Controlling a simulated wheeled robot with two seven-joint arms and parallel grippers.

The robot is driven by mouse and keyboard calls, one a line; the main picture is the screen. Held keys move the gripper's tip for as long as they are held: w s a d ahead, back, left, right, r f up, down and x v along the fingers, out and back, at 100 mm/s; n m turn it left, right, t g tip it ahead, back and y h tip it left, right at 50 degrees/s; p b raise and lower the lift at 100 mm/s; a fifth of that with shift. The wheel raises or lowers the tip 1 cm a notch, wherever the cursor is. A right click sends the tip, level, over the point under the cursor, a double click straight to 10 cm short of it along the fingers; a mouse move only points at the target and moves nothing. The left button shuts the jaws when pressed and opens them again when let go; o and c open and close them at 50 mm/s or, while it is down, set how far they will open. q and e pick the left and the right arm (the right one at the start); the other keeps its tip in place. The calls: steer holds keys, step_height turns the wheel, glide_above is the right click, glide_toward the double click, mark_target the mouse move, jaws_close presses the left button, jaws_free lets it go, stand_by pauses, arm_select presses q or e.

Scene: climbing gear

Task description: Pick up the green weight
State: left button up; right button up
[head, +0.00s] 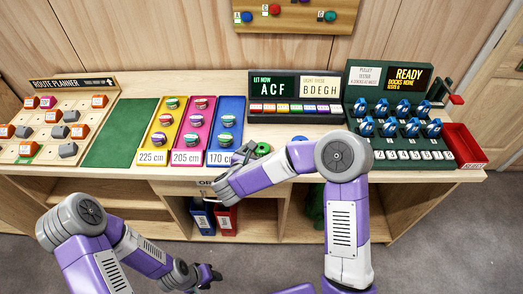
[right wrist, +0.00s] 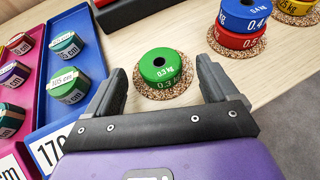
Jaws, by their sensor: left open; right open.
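The green weight (right wrist: 162,66) is a round disc with a dark centre hole, marked 0.3 kg, on a speckled cork coaster (right wrist: 150,92). A second green layer with a 0.3 mark shows under its top; I cannot tell if it is a separate disc. In the head view the green weight (head: 263,149) is partly hidden by my right arm. My right gripper (right wrist: 164,80) is open, with its fingers on either side of the weight in the picture; contact is not visible. My left gripper (head: 207,275) is open and empty, low in front of the bench.
Blue and red weights (right wrist: 243,24) are stacked on a coaster to the right, with a yellow weight (right wrist: 297,5) beyond. The blue 170 cm tray (right wrist: 78,95) with holds lies close on the left. Display panels (head: 293,92) stand behind; a red bin (head: 462,146) is at far right.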

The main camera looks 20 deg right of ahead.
mark_target(262, 150)
steer(key=x, duration=0.2)
steer(key=shift+w+d+f, duration=0.1)
steer(key=shift+w+d, duration=0.05)
steer(key=shift+w, duration=0.05)
steer(key=c, duration=1.4)
